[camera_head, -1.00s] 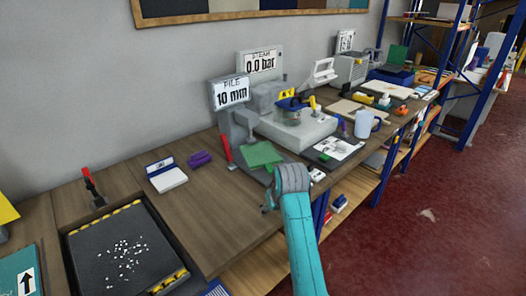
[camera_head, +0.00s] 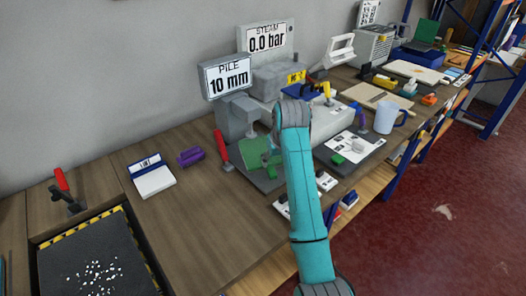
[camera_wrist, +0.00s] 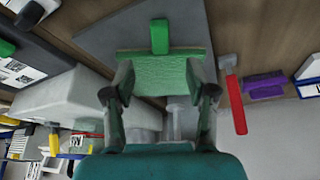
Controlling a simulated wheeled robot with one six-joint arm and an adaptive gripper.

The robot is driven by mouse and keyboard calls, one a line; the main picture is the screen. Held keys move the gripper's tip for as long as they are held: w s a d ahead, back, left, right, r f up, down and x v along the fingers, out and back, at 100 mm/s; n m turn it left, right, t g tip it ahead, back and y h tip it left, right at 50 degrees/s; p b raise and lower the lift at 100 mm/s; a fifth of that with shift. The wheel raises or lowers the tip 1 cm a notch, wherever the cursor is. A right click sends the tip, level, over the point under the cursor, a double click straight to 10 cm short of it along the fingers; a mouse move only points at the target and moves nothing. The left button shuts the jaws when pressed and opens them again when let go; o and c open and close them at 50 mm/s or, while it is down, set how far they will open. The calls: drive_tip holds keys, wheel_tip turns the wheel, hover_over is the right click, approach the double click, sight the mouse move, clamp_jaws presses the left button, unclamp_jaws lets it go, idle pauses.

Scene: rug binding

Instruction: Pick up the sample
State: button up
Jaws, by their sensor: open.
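The sample, a green textured rug piece (camera_head: 254,152), is at the pile gauge (camera_head: 238,118), which has a sign reading 10 mm. In the wrist view the sample (camera_wrist: 160,72) shows as a wide green rectangle with a bright green tab (camera_wrist: 159,37) at its upper edge. My gripper (camera_wrist: 160,80) is open, with one finger near each end of the sample, overlapping it in the picture. I cannot tell whether the fingers touch it. In the head view my wrist hides most of the gripper and part of the sample.
A purple block (camera_head: 190,156) and a white-and-blue label box (camera_head: 152,177) lie to the left. A steam unit (camera_head: 285,78) reading 0.0 bar stands behind. A pale mug (camera_head: 389,117) is at the right. Bare wood lies in front left.

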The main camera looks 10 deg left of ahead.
sight(271, 170)
drive_tip(key=shift+x, duration=3.75)
drive_tip(key=shift+w+r, duration=0.1)
clamp_jaws()
